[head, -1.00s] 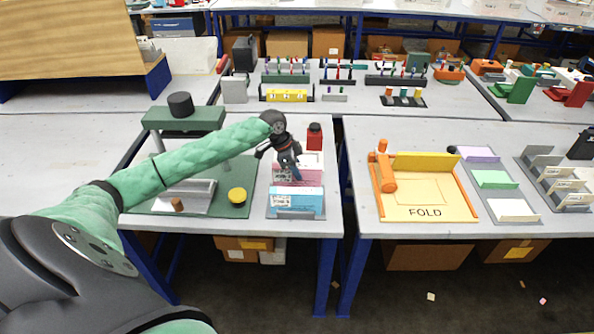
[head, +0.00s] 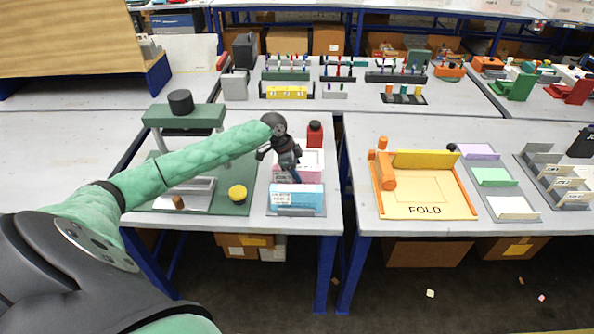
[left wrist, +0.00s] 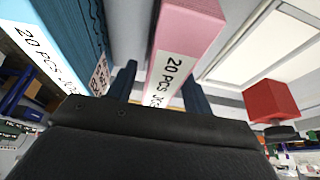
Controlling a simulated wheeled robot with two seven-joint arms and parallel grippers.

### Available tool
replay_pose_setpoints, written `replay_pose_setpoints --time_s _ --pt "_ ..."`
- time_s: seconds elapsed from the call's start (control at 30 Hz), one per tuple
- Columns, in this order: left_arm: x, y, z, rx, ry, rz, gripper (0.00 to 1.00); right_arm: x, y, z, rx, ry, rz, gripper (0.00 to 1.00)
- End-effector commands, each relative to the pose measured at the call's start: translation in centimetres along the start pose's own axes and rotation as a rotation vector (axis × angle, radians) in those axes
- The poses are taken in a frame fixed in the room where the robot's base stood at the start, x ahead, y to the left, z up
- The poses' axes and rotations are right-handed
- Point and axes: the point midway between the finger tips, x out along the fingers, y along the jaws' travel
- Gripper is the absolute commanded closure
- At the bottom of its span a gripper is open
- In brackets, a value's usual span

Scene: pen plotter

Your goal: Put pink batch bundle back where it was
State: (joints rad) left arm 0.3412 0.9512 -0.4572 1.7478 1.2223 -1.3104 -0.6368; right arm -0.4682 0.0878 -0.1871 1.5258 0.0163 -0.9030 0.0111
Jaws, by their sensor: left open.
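The pink batch bundle (head: 313,174) stands in the rack behind the blue bundle (head: 297,192), partly hidden by my left gripper. My left gripper (head: 295,178) points down over it. In the left wrist view the pink bundle (left wrist: 190,35) with its "20 PCS" label shows between the two dark fingers (left wrist: 160,88). The fingers are open, one on each side; I cannot tell whether they touch it. The blue bundle also shows at upper left in the left wrist view (left wrist: 42,45). My right gripper is not in view.
The green press (head: 182,117) with a yellow knob (head: 237,193) is to the left. The FOLD board (head: 424,197) lies on the table to the right, across a gap.

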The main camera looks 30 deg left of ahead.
Motion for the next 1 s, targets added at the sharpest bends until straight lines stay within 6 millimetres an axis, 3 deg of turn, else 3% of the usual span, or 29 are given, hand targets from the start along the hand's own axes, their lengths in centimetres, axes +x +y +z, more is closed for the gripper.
replay_pose_setpoints --time_s 0.13,0.4,0.63,0.8,1.0 --pt "-1.1 -0.1 0.0 0.0 0.0 -0.002 0.49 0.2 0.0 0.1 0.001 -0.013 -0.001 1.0" --pt "-6.0 -0.1 0.0 0.002 0.0 -0.004 0.49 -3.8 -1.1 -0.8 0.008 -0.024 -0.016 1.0" --pt "-10.0 -0.1 0.0 0.0 0.0 -0.003 0.49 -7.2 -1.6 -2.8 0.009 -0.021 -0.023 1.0" --pt "-11.6 -0.1 0.0 0.0 0.0 -0.001 0.49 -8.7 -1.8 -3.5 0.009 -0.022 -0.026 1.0" --pt "-12.2 0.0 -0.1 0.0 0.001 0.0 0.49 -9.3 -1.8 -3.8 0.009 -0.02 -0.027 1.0"
